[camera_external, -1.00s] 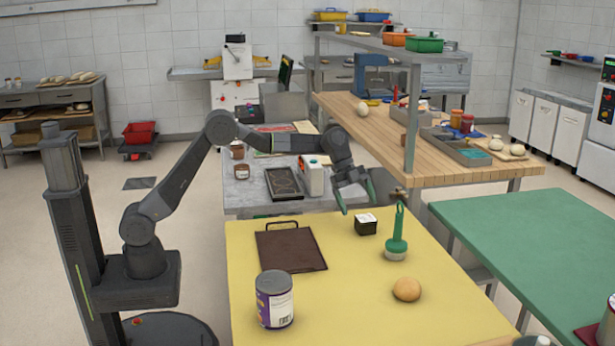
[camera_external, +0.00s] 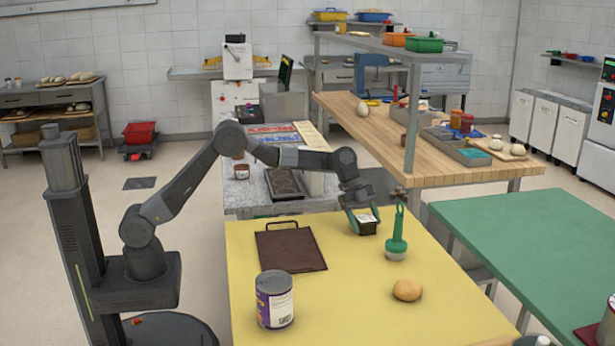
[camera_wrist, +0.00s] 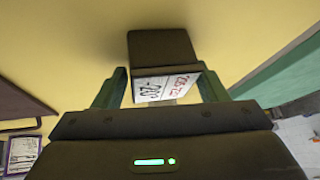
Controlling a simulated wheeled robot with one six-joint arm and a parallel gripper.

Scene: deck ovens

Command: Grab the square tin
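The square tin (camera_external: 368,229) is a small dark box with a white printed label, standing on the yellow table left of the green-handled tool. My gripper (camera_external: 364,213) is lowered over it, with its green fingers on either side. In the wrist view the tin (camera_wrist: 162,48) lies ahead, its label towards me. My gripper (camera_wrist: 163,84) has its fingers spread about as wide as the tin, with a slim gap showing at the left finger. The tin appears to rest on the table. Its lower part is hidden in the wrist view.
The green-handled tool (camera_external: 396,243) stands close on the tin's right. A dark board (camera_external: 290,251) lies to the left, with a labelled can (camera_external: 274,299) and a bun (camera_external: 407,289) nearer the front. The yellow table (camera_external: 345,300) is clear between them.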

